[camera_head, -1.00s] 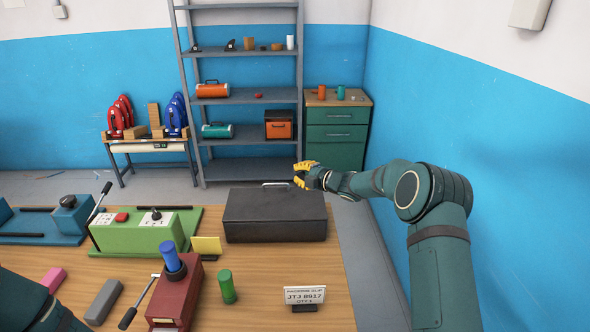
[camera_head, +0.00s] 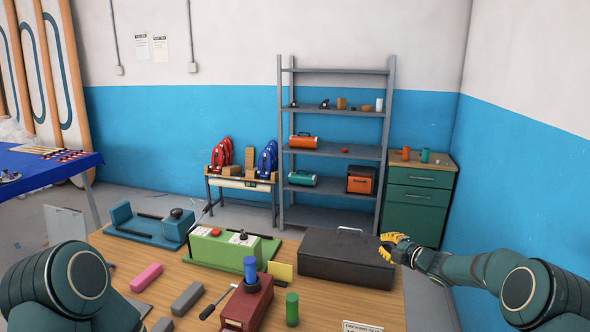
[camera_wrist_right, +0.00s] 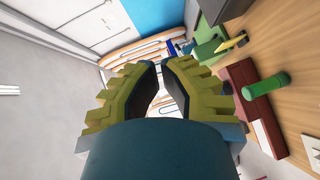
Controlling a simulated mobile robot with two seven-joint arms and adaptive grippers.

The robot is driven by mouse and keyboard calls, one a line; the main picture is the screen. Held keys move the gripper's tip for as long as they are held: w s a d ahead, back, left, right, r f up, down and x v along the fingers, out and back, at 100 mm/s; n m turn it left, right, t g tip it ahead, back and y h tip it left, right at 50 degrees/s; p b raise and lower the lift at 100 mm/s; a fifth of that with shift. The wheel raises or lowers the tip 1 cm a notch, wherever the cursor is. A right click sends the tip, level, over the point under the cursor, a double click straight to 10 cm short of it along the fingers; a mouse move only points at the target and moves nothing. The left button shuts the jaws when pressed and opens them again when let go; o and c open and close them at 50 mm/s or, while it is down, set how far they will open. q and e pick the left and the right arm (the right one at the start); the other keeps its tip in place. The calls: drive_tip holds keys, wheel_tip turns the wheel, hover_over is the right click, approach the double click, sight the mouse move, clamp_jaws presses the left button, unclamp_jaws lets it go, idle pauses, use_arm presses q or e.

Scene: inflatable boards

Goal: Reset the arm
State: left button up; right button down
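My right gripper (camera_head: 392,246), with yellow fingers, is held beside the right end of the black box (camera_head: 335,256) in the head view. In the right wrist view the two yellow fingers (camera_wrist_right: 160,75) stand apart with nothing between them, so it is open. My left arm (camera_head: 70,285) comes in at the lower left of the head view. Its gripper is out of sight.
The wooden table (camera_head: 370,312) holds a green device (camera_head: 222,253), a blue device (camera_head: 150,225), a dark red block (camera_head: 247,305) and a green cylinder (camera_head: 292,309). A shelf rack (camera_head: 335,148) and green cabinet (camera_head: 418,205) stand behind. A blue-covered table (camera_head: 50,170) is at left.

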drive_tip(key=s+a+f+m+g+h, duration=0.1)
drive_tip(key=s+a+f+m+h, duration=0.1)
drive_tip(key=s+a+f+m, duration=0.65)
drive_tip(key=s+a+f+m+g, duration=0.2)
drive_tip(key=s+f+m, duration=0.1)
drive_tip(key=s, duration=0.4)
drive_tip(key=s+a+f+m+g+h, duration=0.1)
drive_tip(key=s+a+f+m+g, duration=0.1)
drive_tip(key=s+f+m, duration=0.2)
drive_tip(key=s+a+f+m+g, duration=0.2)
drive_tip(key=s+f+m, duration=0.2)
drive_tip(key=s+f, duration=0.3)
drive_tip(key=shift+s+a+g, duration=0.2)
drive_tip(key=shift+s+g, duration=0.1)
drive_tip(key=shift+s, duration=1.3)
drive_tip(key=s+a+f+m+g, duration=0.2)
drive_tip(key=s+m+g, duration=0.25)
drive_tip(key=s, duration=1.05)
use_arm(q)
wheel_tip(320, 180, down, 9)
drive_tip(key=s+b, duration=0.1)
drive_tip(key=b, duration=0.7)
drive_tip(key=shift+d+r, duration=0.2)
use_arm(e)
wheel_tip(320, 180, down, 8)
drive_tip(key=shift+w+a+h, duration=0.15)
drive_tip(key=shift+w+h, duration=0.1)
drive_tip(key=shift+h, duration=0.15)
drive_tip(key=shift+f+t, duration=0.1)
drive_tip(key=shift+t, duration=0.15)
